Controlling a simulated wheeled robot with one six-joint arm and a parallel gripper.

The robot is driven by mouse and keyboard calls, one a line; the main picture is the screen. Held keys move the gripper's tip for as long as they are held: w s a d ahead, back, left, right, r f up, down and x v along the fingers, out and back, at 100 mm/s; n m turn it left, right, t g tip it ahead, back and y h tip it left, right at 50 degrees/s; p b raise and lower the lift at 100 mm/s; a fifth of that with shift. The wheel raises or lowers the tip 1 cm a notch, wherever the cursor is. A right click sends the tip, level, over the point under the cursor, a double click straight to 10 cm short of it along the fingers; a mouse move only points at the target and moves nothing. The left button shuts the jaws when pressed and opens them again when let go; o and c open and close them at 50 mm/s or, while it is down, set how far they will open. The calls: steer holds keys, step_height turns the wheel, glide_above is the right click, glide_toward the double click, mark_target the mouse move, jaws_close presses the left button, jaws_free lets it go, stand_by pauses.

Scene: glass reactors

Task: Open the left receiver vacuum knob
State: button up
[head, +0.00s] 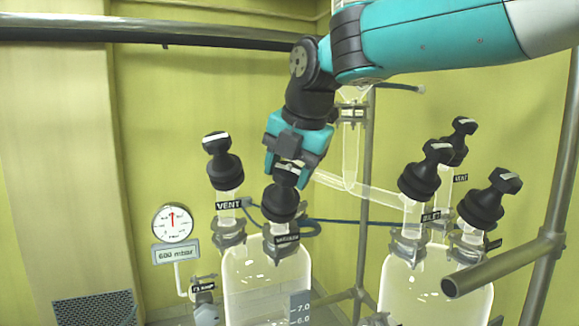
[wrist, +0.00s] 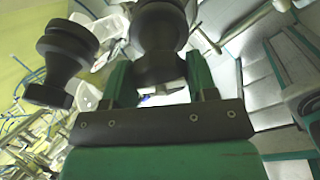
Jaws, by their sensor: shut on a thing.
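The left receiver (head: 265,275) is a clear glass vessel at the lower middle of the head view. Its black vacuum knob (head: 281,203) stands on the front right neck, above a label that appears to read vacuum. My gripper (head: 288,172) comes down from above and is shut on the top of this knob, a finger on each side. In the wrist view the held knob (wrist: 160,35) sits between the two green fingers (wrist: 160,85). The black vent knob (head: 221,160) stands just left of it, apart from the gripper; in the wrist view a second black knob (wrist: 62,60) shows at the left.
A gauge (head: 172,222) above a 600 mbar plate is at the left. The right receiver (head: 435,285) carries several black knobs, one labelled vent. A metal pipe (head: 505,262) juts in at the lower right. A dark horizontal rail (head: 150,33) runs behind my arm at the top.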

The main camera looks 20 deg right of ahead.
steer(key=shift+n+p, duration=0.3)
steer(key=shift+n, duration=0.7)
steer(key=o, duration=0.9)
steer(key=v, duration=1.2)
steer(key=shift+a+r, duration=0.1)
